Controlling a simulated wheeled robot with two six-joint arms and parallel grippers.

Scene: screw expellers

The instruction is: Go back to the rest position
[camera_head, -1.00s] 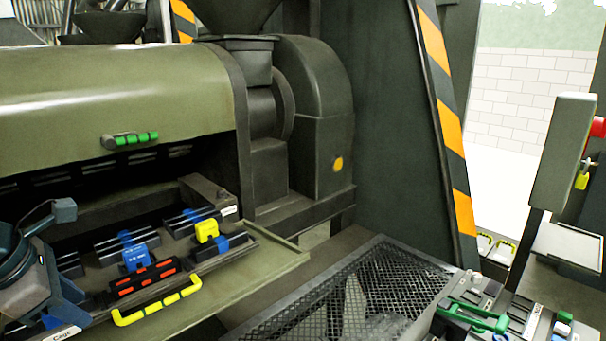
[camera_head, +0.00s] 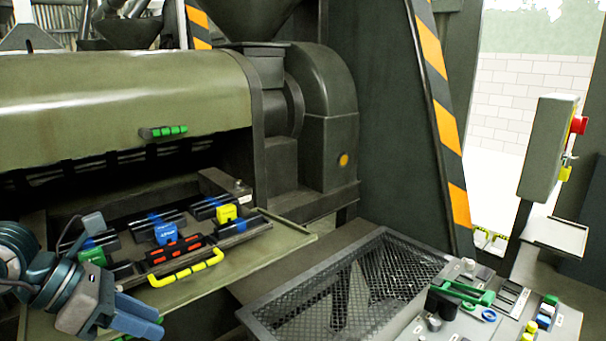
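My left arm comes in at the lower left, and its gripper (camera_head: 142,314) points right, low in front of the olive tray (camera_head: 235,262). Its blue-grey fingers seem to hold nothing, but the gap between them is not clear. The gripper is apart from the yellow handle (camera_head: 187,270) on the tray. My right gripper is out of view.
A dark mesh bin (camera_head: 345,285) stands right of the tray. A panel of small parts with a green handle (camera_head: 465,291) is at the lower right. A control box with a red button (camera_head: 578,125) stands at the right. The expeller's olive cover (camera_head: 120,100) is raised above the tray.

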